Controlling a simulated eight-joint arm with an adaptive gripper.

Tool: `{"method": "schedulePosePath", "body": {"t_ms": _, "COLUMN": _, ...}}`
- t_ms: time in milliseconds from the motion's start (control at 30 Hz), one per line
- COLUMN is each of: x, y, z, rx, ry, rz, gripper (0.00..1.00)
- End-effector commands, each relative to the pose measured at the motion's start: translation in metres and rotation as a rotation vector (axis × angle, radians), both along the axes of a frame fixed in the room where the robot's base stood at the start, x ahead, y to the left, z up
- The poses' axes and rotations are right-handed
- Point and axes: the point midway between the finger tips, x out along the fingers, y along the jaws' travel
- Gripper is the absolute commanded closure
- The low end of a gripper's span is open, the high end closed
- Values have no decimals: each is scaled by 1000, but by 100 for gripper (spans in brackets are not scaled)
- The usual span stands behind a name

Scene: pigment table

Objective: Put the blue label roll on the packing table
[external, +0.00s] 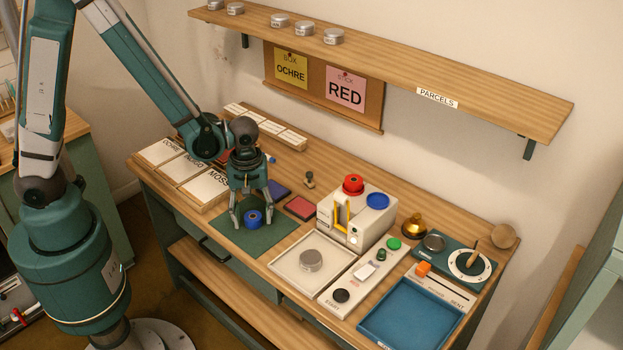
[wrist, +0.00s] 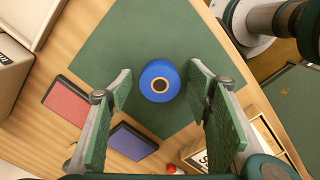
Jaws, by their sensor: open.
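The blue label roll (external: 253,217) rests on a dark green mat (external: 244,243) on the wooden table (external: 315,225). In the wrist view the roll (wrist: 160,81) shows from above as a blue ring with a brown core around a dark hole. My gripper (external: 253,219) is just above the mat with its fingers pointing down. In the wrist view my gripper (wrist: 163,92) is open, with one green-padded finger on each side of the roll and gaps between the pads and the roll. I cannot tell how far down the fingers reach beside it.
Red (external: 300,207) and blue (external: 277,190) pads lie beside the mat. Right of it stand a white tray (external: 290,278), a beige machine (external: 327,231) with red and blue tops, and a blue tray (external: 410,312). Labelled boxes (external: 165,152) are on the left. A shelf (external: 400,62) runs above.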

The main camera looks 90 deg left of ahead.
Motion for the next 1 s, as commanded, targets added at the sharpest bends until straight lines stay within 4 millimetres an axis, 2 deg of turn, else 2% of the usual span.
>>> {"method": "schedulePosePath", "body": {"t_ms": 267, "x": 0, "y": 0, "z": 0, "rx": 0, "ry": 0, "rz": 0, "gripper": 50}}
{"method": "schedulePosePath", "body": {"t_ms": 500, "x": 0, "y": 0, "z": 0, "rx": 0, "ry": 0, "rz": 0, "gripper": 79}}
{"method": "schedulePosePath", "body": {"t_ms": 600, "x": 0, "y": 0, "z": 0, "rx": 0, "ry": 0, "rz": 0, "gripper": 82}}
{"method": "schedulePosePath", "body": {"t_ms": 1000, "x": 0, "y": 0, "z": 5, "rx": 0, "ry": 0, "rz": 0, "gripper": 82}}
